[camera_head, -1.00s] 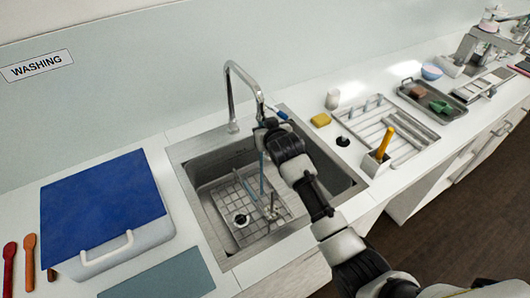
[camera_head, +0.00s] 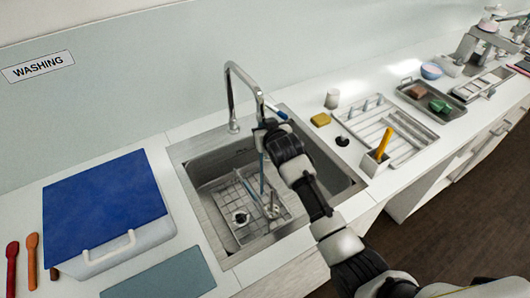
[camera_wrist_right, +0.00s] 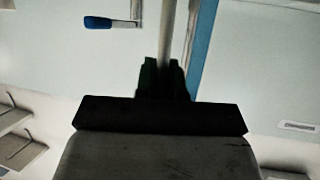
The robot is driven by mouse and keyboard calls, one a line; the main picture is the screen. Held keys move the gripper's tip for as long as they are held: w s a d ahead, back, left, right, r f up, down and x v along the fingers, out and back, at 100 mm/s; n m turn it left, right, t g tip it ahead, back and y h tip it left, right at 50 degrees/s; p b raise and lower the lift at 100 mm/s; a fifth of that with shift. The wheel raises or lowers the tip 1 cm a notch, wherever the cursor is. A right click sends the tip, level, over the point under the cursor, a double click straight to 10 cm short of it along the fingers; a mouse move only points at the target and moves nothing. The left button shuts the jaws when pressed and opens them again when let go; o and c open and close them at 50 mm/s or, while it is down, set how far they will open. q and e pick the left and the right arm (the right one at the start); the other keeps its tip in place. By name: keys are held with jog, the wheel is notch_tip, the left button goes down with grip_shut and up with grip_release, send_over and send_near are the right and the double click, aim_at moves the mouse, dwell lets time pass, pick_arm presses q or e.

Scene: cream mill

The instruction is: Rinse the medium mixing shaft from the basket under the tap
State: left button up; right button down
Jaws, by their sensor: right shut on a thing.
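My right gripper (camera_head: 266,132) is beside the tap (camera_head: 236,90), close to the end of its spout and above the sink (camera_head: 190,160). It is shut on a thin grey rod, the mixing shaft, which shows between the fingers in the right wrist view (camera_wrist_right: 166,35). A thin bluish vertical line below the gripper could be water or part of the shaft; I cannot tell. The wire basket (camera_head: 228,203) lies in the sink with a dark round-based piece (camera_head: 240,217) in it. The shaft's lower end is hard to separate from the basket's contents. My left gripper is not in view.
A blue-lidded box (camera_head: 105,205) stands left of the sink. A yellow sponge (camera_head: 320,119), a white holder with a yellow handle (camera_head: 384,145), a slatted rack (camera_head: 400,150) and a grey tray (camera_head: 432,109) stand to the right. The tap's blue-tipped lever (camera_wrist_right: 98,22) is near the gripper.

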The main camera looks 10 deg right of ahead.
jog(key=shift+a, duration=0.1)
dwell(0.3)
jog(key=shift+s+a+p, duration=0.25)
jog(key=shift+s+p, duration=0.15)
jog(key=shift+w+d, duration=0.1)
jog(key=shift+w+d, duration=0.3)
jog(key=shift+w, duration=0.1)
jog(key=s+d+p, duration=0.5)
jog(key=d, duration=0.1)
jog(key=shift+p, duration=0.35)
dwell(0.5)
jog(key=shift+d, duration=0.1)
